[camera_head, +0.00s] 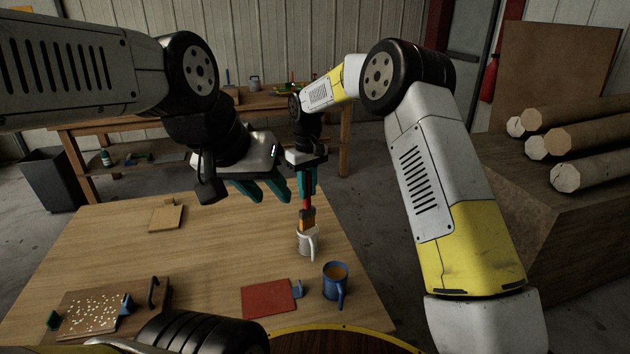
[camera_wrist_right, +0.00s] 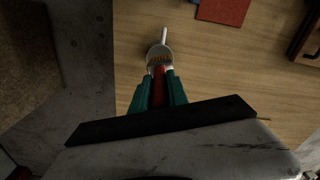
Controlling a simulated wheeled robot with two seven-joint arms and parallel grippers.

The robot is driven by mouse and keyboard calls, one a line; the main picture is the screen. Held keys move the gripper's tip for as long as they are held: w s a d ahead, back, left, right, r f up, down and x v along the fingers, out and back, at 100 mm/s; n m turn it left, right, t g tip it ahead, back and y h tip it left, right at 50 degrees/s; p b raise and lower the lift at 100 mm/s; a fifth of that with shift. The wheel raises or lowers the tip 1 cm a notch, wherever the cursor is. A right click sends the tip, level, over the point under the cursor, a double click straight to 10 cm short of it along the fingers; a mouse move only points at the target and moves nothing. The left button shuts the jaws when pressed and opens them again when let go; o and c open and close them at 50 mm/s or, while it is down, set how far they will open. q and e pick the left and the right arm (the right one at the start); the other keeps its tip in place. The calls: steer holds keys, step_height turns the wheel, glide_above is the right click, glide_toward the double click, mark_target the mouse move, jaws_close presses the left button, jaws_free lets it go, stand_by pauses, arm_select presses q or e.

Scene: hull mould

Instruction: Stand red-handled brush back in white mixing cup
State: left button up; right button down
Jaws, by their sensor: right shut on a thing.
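The red-handled brush (camera_head: 307,202) is held upright, bristles down, in my right gripper (camera_head: 306,180). The right gripper's teal fingers are shut on the red handle (camera_wrist_right: 159,92). The white mixing cup (camera_head: 306,244) stands upright on the table directly under the brush, its handle toward the right front. In the right wrist view the bristles overlap the cup's mouth (camera_wrist_right: 159,54). The brush's lower end is at the cup's rim; I cannot tell how far inside it is. My left gripper (camera_head: 262,190) hangs empty to the left of the brush, its teal fingers apart.
A blue mug (camera_head: 335,282) with brown contents stands in front of the cup, near a red pad (camera_head: 269,299) with a blue piece. A board with pale bits (camera_head: 92,312) lies front left, a small wooden piece (camera_head: 166,215) back left. The table's left middle is clear.

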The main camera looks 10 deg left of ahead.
steer(key=shift+f, duration=1.4)
